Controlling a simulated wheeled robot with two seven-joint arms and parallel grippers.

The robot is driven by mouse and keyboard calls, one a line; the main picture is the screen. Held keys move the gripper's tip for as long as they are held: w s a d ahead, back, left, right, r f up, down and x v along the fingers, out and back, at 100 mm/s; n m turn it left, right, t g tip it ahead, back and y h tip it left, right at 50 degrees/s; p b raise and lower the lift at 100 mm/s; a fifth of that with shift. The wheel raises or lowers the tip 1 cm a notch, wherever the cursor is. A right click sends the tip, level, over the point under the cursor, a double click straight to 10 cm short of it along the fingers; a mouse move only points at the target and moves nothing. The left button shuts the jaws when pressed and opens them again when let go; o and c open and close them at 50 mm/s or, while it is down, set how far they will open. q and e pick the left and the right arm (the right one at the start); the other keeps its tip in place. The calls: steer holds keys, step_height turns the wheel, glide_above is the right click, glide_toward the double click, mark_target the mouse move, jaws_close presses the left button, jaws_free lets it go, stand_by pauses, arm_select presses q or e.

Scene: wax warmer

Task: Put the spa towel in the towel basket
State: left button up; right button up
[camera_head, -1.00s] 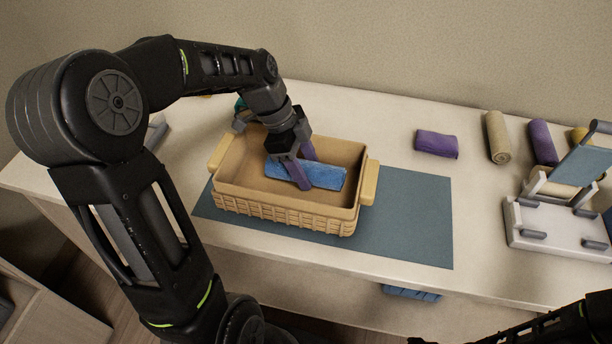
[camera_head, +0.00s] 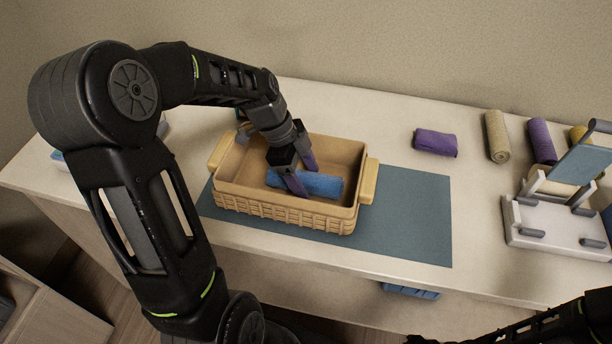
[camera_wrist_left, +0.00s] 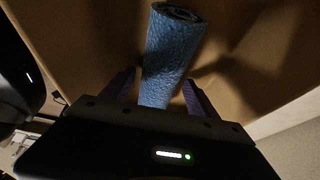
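The rolled blue spa towel (camera_head: 325,185) lies inside the tan towel basket (camera_head: 285,217), low near its floor. My left gripper (camera_head: 304,178) reaches down into the basket, its purple fingers on either side of the towel. In the left wrist view the towel (camera_wrist_left: 168,55) runs between the fingers of the left gripper (camera_wrist_left: 160,88), with narrow gaps beside it, so the gripper looks open. The towel's underside is hidden. My right arm shows only at the bottom right edge, and its gripper is not visible.
The basket stands on a blue-grey mat (camera_head: 410,225) on a pale table (camera_head: 370,120). A purple roll (camera_head: 436,143), a beige roll (camera_head: 497,136) and another purple roll (camera_head: 542,141) are at the right, near a white rack (camera_head: 550,228). The mat right of the basket is clear.

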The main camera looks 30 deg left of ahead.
arm_select(q)
steer(key=shift+o, duration=0.6)
steer(key=shift+r, duration=0.2)
steer(key=shift+a+r, duration=0.15)
steer(key=shift+r, duration=0.1)
steer(key=b+v, duration=0.1)
steer(key=v, duration=1)
steer(key=shift+s+r, duration=0.1)
